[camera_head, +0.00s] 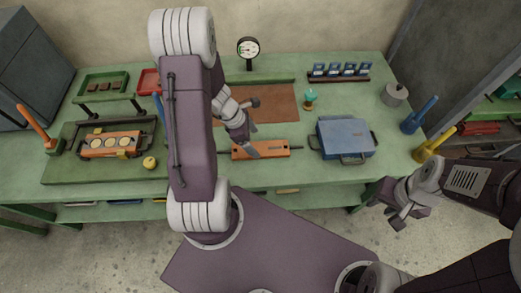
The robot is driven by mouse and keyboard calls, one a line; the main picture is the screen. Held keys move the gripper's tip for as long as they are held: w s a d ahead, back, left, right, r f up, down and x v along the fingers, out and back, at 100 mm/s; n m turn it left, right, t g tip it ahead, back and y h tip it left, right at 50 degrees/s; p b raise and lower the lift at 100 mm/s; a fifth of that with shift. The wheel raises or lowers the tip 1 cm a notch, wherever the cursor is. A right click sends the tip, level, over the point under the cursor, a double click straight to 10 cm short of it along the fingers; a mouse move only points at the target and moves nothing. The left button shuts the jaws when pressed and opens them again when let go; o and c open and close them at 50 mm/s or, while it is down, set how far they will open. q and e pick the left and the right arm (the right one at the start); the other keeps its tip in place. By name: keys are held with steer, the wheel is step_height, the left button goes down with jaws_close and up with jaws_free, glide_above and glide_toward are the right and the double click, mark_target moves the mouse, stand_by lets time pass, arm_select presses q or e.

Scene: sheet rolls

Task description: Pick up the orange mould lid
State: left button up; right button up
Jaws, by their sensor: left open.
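The orange mould lid (275,150) is a flat bar with a short handle at each end. It lies on the green bench, in front of the brown mat. An orange mould (96,152) with several pale round pieces sits in a dark frame at the left. My right gripper (398,208) hangs in front of the bench at the right, away from the lid; its finger opening is unclear.
A blue case (345,135) with handles stands just right of the lid. The brown mat (275,100) lies behind it. A yellow knob (149,162) is at the left. Blue (420,115) and yellow (435,142) levers stand at the right edge.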

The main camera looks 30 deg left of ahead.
mark_target(261, 149)
arm_select(q)
steer(key=x, duration=0.1)
steer(key=b+x, duration=0.2)
steer(key=x, duration=0.1)
steer(key=shift+s+d+f, duration=0.15)
steer(key=shift+s, duration=0.1)
steer(key=shift+w+d+f, duration=0.1)
steer(key=shift+w+f, duration=0.2)
steer(key=shift+f, duration=0.05)
steer(key=shift+s+r, duration=0.1)
steer(key=shift+c, duration=0.6)
jaws_close()
